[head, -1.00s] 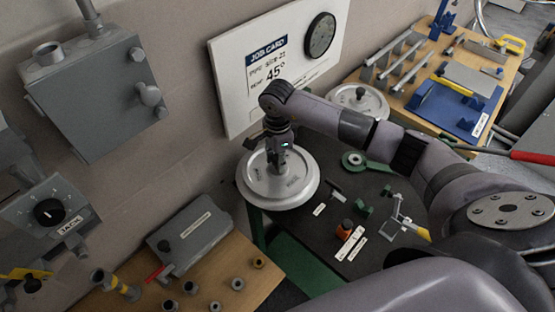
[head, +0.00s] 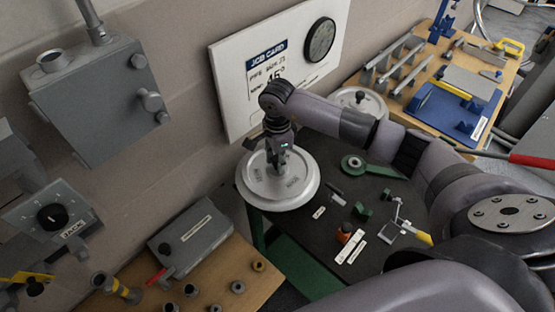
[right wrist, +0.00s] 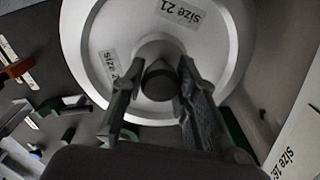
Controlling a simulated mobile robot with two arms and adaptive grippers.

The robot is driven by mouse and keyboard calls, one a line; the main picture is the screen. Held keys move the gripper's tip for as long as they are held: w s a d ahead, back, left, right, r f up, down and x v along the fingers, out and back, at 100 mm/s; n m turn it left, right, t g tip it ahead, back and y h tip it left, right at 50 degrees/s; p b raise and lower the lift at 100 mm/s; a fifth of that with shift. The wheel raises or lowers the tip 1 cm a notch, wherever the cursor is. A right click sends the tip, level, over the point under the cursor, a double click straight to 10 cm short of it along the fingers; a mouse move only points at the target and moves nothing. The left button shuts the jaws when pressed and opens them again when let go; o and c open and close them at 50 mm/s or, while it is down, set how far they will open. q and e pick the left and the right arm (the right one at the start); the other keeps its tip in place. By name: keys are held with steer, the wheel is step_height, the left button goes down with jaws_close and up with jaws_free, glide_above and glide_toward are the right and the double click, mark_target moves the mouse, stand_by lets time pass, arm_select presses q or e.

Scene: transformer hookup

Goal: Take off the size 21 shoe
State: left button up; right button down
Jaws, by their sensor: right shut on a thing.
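The size 21 shoe (head: 258,190) is a round pale grey disc at the near left corner of the dark table, by the wall. In the right wrist view the shoe (right wrist: 222,45) shows a "size 21" label (right wrist: 178,12) and a second, partly hidden label. A dark round knob (right wrist: 160,85) stands at its middle. My right gripper (head: 281,163) comes down over the disc from above and is shut on this knob. Its two fingers (right wrist: 158,75) lie on either side of the knob. I cannot tell what the disc's underside rests on. My left gripper is out of view.
A similar disc (head: 372,103) with a knob lies farther back. The dark table (head: 330,260) holds a green tool (head: 375,168), small green parts and a small orange bottle (head: 346,229). The job card board (head: 235,85) stands right behind the shoe. A grey box (head: 100,105) hangs at left.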

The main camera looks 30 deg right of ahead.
steer(key=shift+r+p, duration=1.15)
steer(key=shift+r, duration=1.35)
